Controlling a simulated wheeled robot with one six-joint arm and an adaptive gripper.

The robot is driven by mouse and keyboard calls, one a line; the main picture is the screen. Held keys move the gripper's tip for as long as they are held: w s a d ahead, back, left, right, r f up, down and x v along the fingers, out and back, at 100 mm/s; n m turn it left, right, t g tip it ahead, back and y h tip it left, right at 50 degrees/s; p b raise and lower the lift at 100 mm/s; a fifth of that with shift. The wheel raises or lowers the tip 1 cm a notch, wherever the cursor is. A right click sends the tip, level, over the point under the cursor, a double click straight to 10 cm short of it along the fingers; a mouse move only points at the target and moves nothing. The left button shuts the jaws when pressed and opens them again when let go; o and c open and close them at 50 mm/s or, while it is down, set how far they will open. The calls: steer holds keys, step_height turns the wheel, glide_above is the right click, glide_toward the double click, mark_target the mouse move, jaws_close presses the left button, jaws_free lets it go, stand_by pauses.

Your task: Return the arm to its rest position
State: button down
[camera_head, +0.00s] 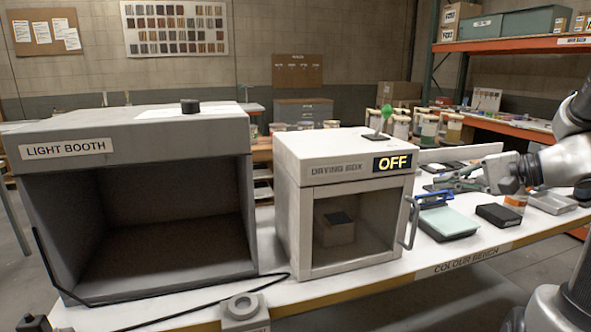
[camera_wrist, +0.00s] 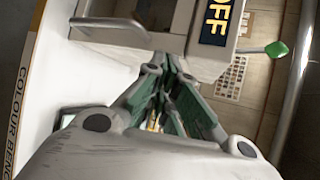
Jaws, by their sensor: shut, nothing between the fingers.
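My gripper (camera_head: 436,187) is at the right in the head view, above the colour bench (camera_head: 455,266), with its fingers pointing left toward the drying box (camera_head: 302,149). The fingers are shut and empty. In the wrist view my gripper (camera_wrist: 165,58) fills the middle, and its fingertips overlap the front of the drying box (camera_wrist: 150,14) in the picture. I cannot tell the exact gap to the box. The drying box door is closed, its display (camera_head: 394,162) reads OFF, and a block (camera_head: 335,228) shows inside behind the glass.
A grey light booth (camera_head: 128,205) stands left of the drying box. A door handle (camera_head: 412,222) sticks out at the box's right edge.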

steer(key=s+d+f+n+g+h, duration=0.1)
steer(key=s+f+n+g+h, duration=0.15)
steer(key=s, duration=0.45)
steer(key=s+d+f+n+g+h, duration=0.15)
steer(key=s+f+g+h, duration=0.25)
steer(key=s, duration=0.4)
steer(key=r+n+h, duration=0.1)
steer(key=n, duration=0.1)
steer(key=s+a+r+n+t+h, duration=0.1)
steer(key=r+n, duration=0.1)
steer(key=s+r+n+t+h, duration=0.1)
steer(key=r+n+h, duration=0.1)
steer(key=n, duration=0.1)
steer(key=shift+a+r, duration=0.2)
